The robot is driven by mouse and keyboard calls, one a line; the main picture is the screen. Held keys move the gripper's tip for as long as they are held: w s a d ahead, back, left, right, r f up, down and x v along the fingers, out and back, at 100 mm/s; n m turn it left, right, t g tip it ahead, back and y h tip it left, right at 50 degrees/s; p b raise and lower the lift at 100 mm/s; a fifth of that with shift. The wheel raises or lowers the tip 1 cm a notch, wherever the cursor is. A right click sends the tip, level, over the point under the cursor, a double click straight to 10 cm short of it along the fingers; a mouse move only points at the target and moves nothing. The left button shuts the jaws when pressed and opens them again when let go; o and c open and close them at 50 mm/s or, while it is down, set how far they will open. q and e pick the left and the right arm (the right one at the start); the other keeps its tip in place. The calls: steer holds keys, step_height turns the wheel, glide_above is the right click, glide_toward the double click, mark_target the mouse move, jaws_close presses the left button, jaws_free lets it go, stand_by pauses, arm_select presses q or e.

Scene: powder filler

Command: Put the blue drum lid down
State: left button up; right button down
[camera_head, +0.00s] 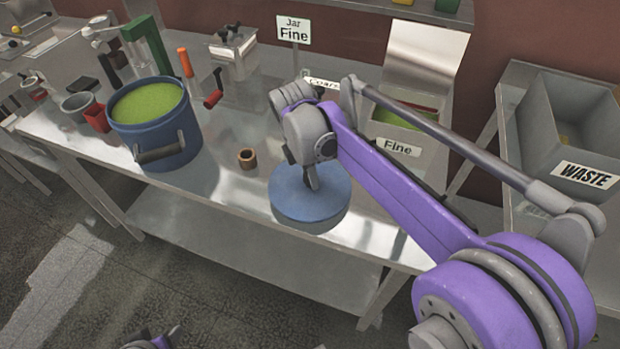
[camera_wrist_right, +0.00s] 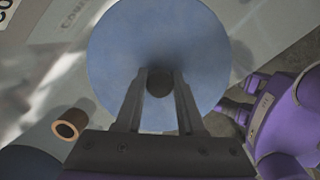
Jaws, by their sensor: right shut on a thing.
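The blue drum lid (camera_head: 310,201) is a round flat disc at the front edge of the metal table, to the right of the drum. My right gripper (camera_head: 312,180) is above it, shut on the lid's central knob. In the right wrist view the lid (camera_wrist_right: 160,40) fills the upper middle, with the dark knob between the two fingers (camera_wrist_right: 160,88). I cannot tell whether the lid touches the table or is just above it. The blue drum (camera_head: 160,130) stands open to the left, holding green powder (camera_head: 146,103). Something purple and grey, probably my left arm (camera_head: 152,338), shows at the bottom edge; its gripper is unclear.
A small brown ring (camera_head: 247,158) stands between drum and lid; it also shows in the right wrist view (camera_wrist_right: 68,125). Behind are a "Fine" bin (camera_head: 412,135) and a "Jar Fine" sign (camera_head: 293,30). A grey waste bin (camera_head: 570,120) is at right. Tools crowd the table's left.

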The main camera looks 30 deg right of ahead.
mark_target(303, 187)
steer(key=shift+f, duration=0.85)
steer(key=shift+f, duration=0.15)
steer(key=c, duration=0.5)
jaws_free()
steer(key=r, duration=0.4)
steer(key=a+r, duration=0.1)
steer(key=r, duration=0.3)
steer(key=r+p, duration=0.1)
steer(key=r, duration=0.3)
steer(key=shift+a+r, duration=0.15)
steer(key=shift+a, duration=0.2)
